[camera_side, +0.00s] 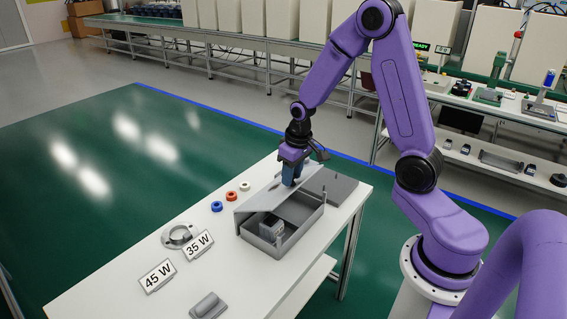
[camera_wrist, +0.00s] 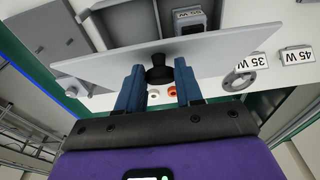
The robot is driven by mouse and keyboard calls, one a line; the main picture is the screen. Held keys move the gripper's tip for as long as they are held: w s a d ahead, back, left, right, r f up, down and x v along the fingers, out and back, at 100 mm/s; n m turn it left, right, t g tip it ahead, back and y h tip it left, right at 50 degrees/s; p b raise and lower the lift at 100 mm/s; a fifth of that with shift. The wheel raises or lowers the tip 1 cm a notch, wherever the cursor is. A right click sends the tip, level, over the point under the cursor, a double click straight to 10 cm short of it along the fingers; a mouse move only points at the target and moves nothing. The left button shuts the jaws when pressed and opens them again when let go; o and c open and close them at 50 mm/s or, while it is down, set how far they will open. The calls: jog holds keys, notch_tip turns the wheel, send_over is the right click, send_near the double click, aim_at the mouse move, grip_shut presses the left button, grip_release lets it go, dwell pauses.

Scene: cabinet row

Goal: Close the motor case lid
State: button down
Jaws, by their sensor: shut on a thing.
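The grey motor case (camera_side: 285,240) stands on the white table, its top partly uncovered at the front. A motor (camera_side: 270,231) lies inside it; in the wrist view a labelled grey block (camera_wrist: 190,20) shows in the case. The light grey lid (camera_side: 258,203) is tilted up along the case's far left side. In the wrist view the lid (camera_wrist: 215,50) spans the picture with a black knob (camera_wrist: 159,74) on its face. My gripper (camera_side: 291,181) is shut on this knob, between its blue fingers (camera_wrist: 159,90). The fingers hide part of the lid.
A dark grey plate (camera_side: 338,187) lies right of the case. Blue (camera_side: 217,206), red (camera_side: 231,196) and white (camera_side: 245,186) rings lie to its left. A round metal holder (camera_side: 178,235), signs 35 W (camera_side: 199,246) and 45 W (camera_side: 158,276), and a grey motor-like part (camera_side: 208,305) occupy the front table.

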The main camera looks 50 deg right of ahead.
jog(key=shift+s+f, duration=0.65)
jog(key=shift+s, duration=0.2)
jog(key=s+f+t, duration=0.3)
jog(key=f+t, duration=0.2)
jog(key=f, duration=0.1)
jog(key=shift+f, duration=0.35)
jog(key=c, duration=0.8)
grip_release()
jog(key=shift+r, duration=0.1)
jog(key=shift+o, duration=0.2)
jog(key=shift+w+r, duration=0.1)
jog(key=shift+r, duration=0.05)
